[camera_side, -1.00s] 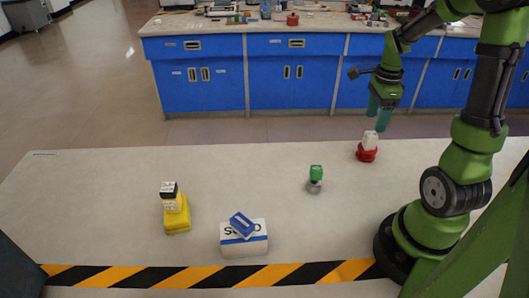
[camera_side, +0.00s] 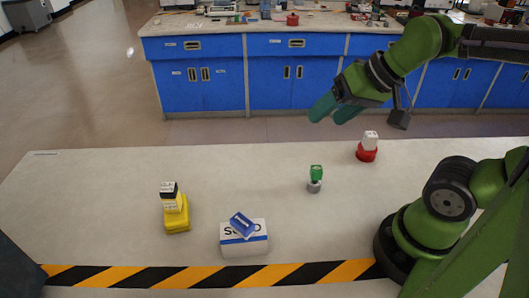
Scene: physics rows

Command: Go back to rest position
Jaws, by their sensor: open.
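My gripper (camera_side: 334,112) is raised above the far side of the table, left of and higher than the red piece. Its teal fingers point down and to the left, are apart, and hold nothing. Below it on the table (camera_side: 110,190) stand several small stacks. A white block (camera_side: 370,138) sits on a red piece (camera_side: 367,152). A green piece (camera_side: 316,171) sits on a grey piece (camera_side: 314,186). A black and white block (camera_side: 170,192) sits on a yellow block (camera_side: 177,219). A blue block (camera_side: 242,224) lies tilted on a white box (camera_side: 246,245).
A black and yellow striped strip (camera_side: 220,276) runs along the near table edge. Blue cabinets (camera_side: 290,82) with a cluttered worktop stand behind, across a floor gap. The left part of the table is clear.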

